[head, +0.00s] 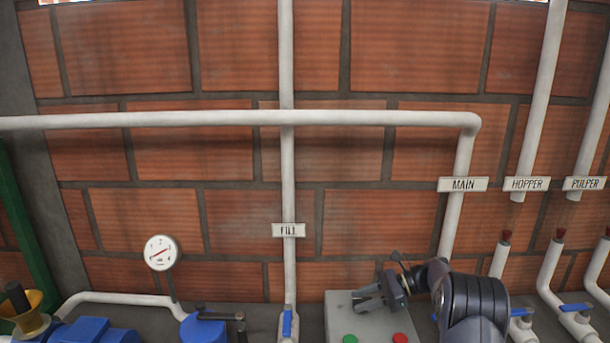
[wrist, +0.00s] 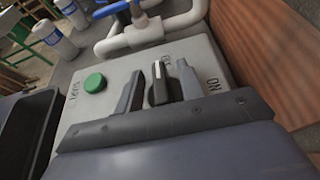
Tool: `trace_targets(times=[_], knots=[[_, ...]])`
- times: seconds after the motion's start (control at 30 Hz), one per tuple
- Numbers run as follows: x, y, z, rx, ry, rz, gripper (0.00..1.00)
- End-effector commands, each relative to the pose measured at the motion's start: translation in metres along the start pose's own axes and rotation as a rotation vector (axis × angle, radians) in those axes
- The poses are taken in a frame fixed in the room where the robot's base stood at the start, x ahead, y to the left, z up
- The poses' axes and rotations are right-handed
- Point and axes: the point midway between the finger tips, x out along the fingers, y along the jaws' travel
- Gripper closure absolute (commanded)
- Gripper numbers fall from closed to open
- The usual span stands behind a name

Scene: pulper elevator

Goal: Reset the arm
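My gripper (head: 362,298) is at the lower middle right of the head view, over a grey control box (head: 340,305). In the wrist view, the two dark fingers of my gripper (wrist: 158,90) stand apart, so it is open. A dark rotary switch (wrist: 160,82) with a white mark shows between the fingers, with ON lettered to its right. I cannot tell whether the fingers touch it. The box carries a green button (head: 350,339) and a red button (head: 400,338).
White pipes labelled MAIN (head: 463,184), HOPPER (head: 527,184) and PULPER run along the brick wall. A FILL pipe (head: 289,255) and a gauge (head: 161,253) stand left of the box. Blue-handled valves (head: 576,308) are close on the right. A black bin (wrist: 30,125) shows in the wrist view.

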Motion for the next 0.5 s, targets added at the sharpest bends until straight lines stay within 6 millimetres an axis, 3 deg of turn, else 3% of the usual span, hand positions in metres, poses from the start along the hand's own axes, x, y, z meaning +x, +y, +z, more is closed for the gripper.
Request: trace_targets(times=[0.03,0.5], knots=[[0.0071,0.0007,0.0009,0.003,0.0,-0.005,0.64],[0.0049,0.0008,-0.0015,0.105,0.001,-0.256,0.64]])
